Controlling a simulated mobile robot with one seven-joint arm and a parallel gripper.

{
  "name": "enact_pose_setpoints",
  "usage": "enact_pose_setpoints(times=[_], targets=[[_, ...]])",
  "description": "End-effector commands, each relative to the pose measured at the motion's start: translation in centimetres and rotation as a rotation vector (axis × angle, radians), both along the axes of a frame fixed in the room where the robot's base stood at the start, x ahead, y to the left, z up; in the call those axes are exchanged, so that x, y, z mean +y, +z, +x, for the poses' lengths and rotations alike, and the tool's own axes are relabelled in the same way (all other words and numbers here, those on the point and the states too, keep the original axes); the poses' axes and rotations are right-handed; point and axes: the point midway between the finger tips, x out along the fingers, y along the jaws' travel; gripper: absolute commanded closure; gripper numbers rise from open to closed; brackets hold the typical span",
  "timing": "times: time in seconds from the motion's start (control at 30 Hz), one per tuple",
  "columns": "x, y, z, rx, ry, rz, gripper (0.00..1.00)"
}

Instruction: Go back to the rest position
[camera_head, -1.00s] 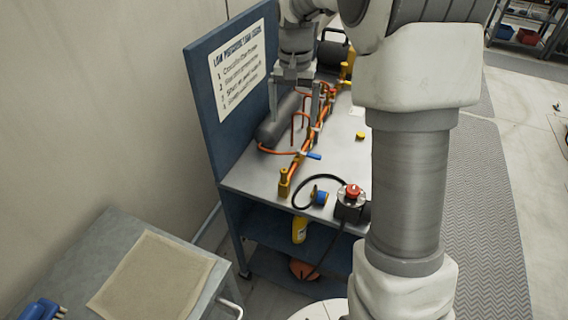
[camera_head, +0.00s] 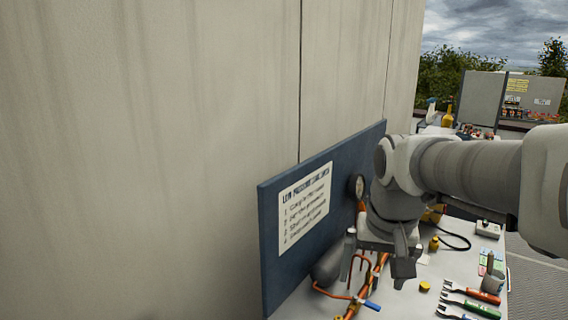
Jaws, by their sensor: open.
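My gripper (camera_head: 376,272) hangs at the end of my arm, pointing down over the workbench. Its fingers are apart, with nothing seen between them. Below and around it in the picture are the orange pipe run (camera_head: 365,292) with a blue-handled valve (camera_head: 369,304) and a dark grey cylinder (camera_head: 328,265) in front of the blue board. My arm hides part of the bench and the board's right end.
The blue board with a white instruction sheet (camera_head: 305,207) stands along the bench's back, near a tall wall (camera_head: 150,150). Several fork-like tools (camera_head: 470,300), a cup (camera_head: 492,281) and a yellow cap (camera_head: 425,287) lie on the bench (camera_head: 405,303). Another station stands beyond.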

Motion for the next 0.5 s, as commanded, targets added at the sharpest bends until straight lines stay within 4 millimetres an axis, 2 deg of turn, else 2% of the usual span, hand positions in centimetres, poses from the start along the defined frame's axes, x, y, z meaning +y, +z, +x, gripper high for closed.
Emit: enact_pose_setpoints(times=[0.03, 0.3, 0.5], targets=[[0.1, 0.4, -1.3, -0.024, 0.016, -0.004, 0.00], [0.4, 0.4, -7.1, -0.129, 0.110, -0.032, 0.00], [0.6, -0.5, -10.5, -0.195, 0.168, -0.052, 0.00]])
